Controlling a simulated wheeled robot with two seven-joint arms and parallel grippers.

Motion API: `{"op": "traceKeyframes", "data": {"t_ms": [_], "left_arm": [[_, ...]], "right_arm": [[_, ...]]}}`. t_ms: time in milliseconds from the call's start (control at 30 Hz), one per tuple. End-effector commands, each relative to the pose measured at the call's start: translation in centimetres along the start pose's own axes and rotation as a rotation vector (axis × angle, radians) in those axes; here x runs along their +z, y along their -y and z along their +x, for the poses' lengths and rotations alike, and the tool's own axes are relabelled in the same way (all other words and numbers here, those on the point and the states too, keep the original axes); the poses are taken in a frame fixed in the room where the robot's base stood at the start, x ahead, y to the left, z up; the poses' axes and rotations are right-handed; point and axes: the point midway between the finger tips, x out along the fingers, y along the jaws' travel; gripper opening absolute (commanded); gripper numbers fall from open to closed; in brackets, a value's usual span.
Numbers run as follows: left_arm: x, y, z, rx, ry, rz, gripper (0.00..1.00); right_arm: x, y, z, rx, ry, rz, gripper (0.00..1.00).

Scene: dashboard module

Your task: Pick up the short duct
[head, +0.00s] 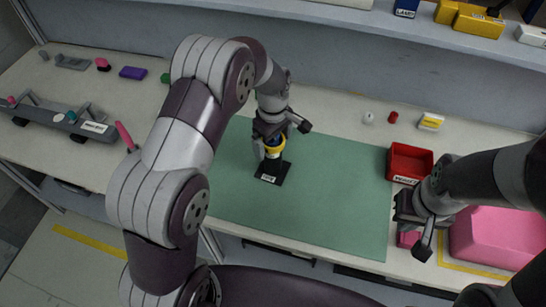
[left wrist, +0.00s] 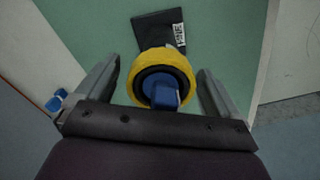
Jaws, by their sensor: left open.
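An upright piece with a yellow ring (head: 275,146), a blue middle and a black labelled base (head: 272,172) stands on the green mat; it may be the short duct, but I cannot read its label. In the left wrist view the yellow ring (left wrist: 135,72) and blue middle (left wrist: 160,93) lie between my fingers, with the black base (left wrist: 152,27) beyond. My left gripper (head: 272,138) is over this piece, open, one finger on each side of the ring with gaps visible. My right gripper (head: 416,226) hangs by the red bin at the right; its jaw opening is unclear.
The green mat (head: 330,200) is clear around the piece. A red bin (head: 408,160) and a pink block (head: 495,238) are at the right. A grey rail part (head: 60,118) lies at the left. A shelf with yellow boxes (head: 480,24) runs along the back.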

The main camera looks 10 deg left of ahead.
Motion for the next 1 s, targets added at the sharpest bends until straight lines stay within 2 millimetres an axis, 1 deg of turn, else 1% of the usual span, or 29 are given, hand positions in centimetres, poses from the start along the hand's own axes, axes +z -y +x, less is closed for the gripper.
{"op": "traceKeyframes", "data": {"t_ms": [33,67,100,167,200,267,300,533,633,1000], "left_arm": [[0.0,0.0,0.0,0.0,0.0,0.0,0.96],[0.0,0.0,0.0,0.0,0.0,0.0,0.89],[0.0,0.0,0.0,0.0,0.0,0.0,0.76],[0.0,0.0,0.0,0.0,0.0,0.0,0.56],[0.0,0.0,0.0,0.0,0.0,0.0,0.43],[0.0,0.0,0.0,0.0,0.0,0.0,0.24],[0.0,0.0,-0.1,0.001,0.0,0.0,0.18],[0.0,0.0,-0.1,0.001,-0.001,0.0,0.18],[0.0,-0.1,-0.6,0.003,-0.001,0.0,0.17],[0.2,-0.1,-4.2,0.002,-0.001,0.001,0.17]], "right_arm": [[0.0,0.0,0.0,0.0,0.0,0.0,0.0],[0.0,0.0,0.0,0.0,0.0,0.0,0.0],[0.0,0.0,0.0,0.0,0.0,0.0,0.0],[0.0,0.0,0.0,0.0,0.0,0.0,0.0],[0.0,0.0,0.0,0.0,0.0,0.0,0.0],[0.0,0.0,0.0,0.0,0.0,0.0,0.0],[0.0,0.0,0.0,0.0,0.0,0.0,0.0],[0.0,0.0,0.1,0.0,0.0,0.0,0.0],[0.0,0.0,0.2,0.0,0.0,0.0,0.0],[0.1,0.0,1.2,0.0,0.0,0.0,0.0]]}}
